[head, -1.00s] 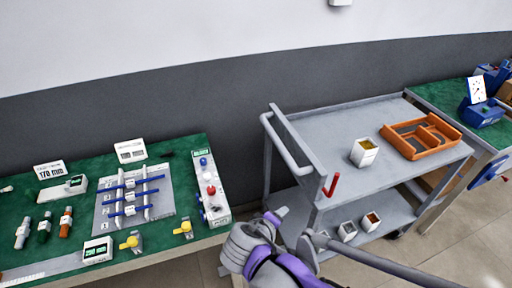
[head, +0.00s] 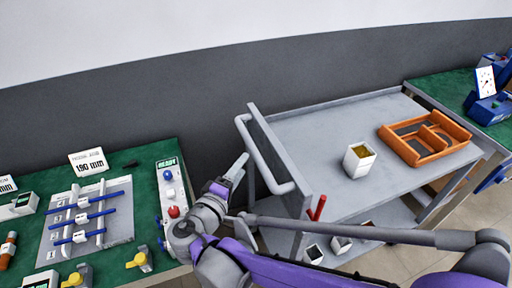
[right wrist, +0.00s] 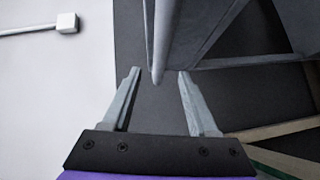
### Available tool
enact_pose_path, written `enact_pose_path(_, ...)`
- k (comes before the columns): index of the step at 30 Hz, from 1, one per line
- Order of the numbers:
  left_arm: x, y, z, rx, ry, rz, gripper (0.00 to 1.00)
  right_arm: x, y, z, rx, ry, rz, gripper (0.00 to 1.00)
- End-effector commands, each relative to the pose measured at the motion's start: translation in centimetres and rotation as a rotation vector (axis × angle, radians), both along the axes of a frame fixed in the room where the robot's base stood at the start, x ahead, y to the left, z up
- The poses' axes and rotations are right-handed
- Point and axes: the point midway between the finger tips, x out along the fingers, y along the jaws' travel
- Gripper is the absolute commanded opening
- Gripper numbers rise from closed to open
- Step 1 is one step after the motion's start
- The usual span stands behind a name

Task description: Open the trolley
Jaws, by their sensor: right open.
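The trolley (head: 316,128) is a grey cart with two shelves, standing between two benches. An upright grey end panel (head: 278,150) with a bar handle (head: 262,155) closes its left end. A red lever (head: 318,209) sticks up by the panel's near corner. My right gripper (head: 238,167) is open, just left of the handle, pointing up. In the right wrist view the spread fingers (right wrist: 158,75) have a grey edge of a trolley part (right wrist: 158,50) reaching down between them; I cannot tell whether they touch it. My left gripper is not in view.
A green bench (head: 140,178) with a control box (head: 172,190) is close at left. Another bench (head: 440,93) stands right.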

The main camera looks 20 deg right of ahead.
Motion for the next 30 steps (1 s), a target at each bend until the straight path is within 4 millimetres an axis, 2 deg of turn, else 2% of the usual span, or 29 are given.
enact_pose_path(6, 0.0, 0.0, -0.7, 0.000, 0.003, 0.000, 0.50, 2.8, -3.3, -0.7, -0.001, 0.001, -0.006, 0.59)
enact_pose_path(13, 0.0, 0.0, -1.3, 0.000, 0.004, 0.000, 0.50, 5.2, -5.9, -1.2, 0.000, 0.001, -0.004, 0.59)
enact_pose_path(18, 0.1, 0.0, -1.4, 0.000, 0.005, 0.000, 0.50, 6.0, -6.7, -1.3, 0.001, 0.001, -0.002, 0.59)
enact_pose_path(26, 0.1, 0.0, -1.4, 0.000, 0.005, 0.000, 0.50, 6.1, -6.8, -1.3, 0.001, 0.001, 0.000, 0.59)
enact_pose_path(27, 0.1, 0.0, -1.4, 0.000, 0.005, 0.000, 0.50, 6.1, -6.8, -1.3, 0.001, 0.001, 0.000, 0.58)
enact_pose_path(30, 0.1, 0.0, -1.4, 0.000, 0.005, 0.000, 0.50, 6.1, -6.8, -1.3, 0.001, 0.001, -0.001, 0.40)
